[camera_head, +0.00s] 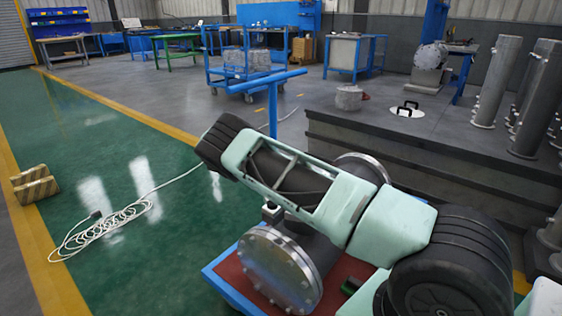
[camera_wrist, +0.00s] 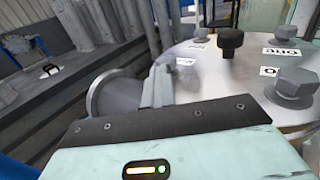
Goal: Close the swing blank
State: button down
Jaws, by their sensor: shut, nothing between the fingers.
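The flanged shell is a grey metal body low in the head view, with a bolted round flange (camera_head: 280,270) facing front left. Another round flange (camera_head: 362,166) shows behind my arm. In the wrist view, a pale round plate (camera_wrist: 235,75) fills the right side, with a black knob (camera_wrist: 230,40), a hex bolt (camera_wrist: 294,85) and small labels. A grey disc (camera_wrist: 108,96) stands at its left. I cannot tell which part is the swing blank. My gripper's body (camera_wrist: 185,118) crosses the bottom of the wrist view, shut and empty; its fingertips are hidden, so contact cannot be judged.
The shell sits on a blue cart with a red top (camera_head: 228,270). A blue T-shaped post (camera_head: 272,95) rises behind my arm. A raised grey platform (camera_head: 430,150) with upright cylinders (camera_head: 497,80) stands at right. A white cable coil (camera_head: 100,230) lies on the green floor, left.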

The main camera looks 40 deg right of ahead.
jog(key=b+v, duration=0.3)
jog(key=v, duration=0.4)
jog(key=shift+w+a+b, duration=0.15)
jog(key=shift+a+b, duration=0.05)
jog(key=shift+b, duration=0.15)
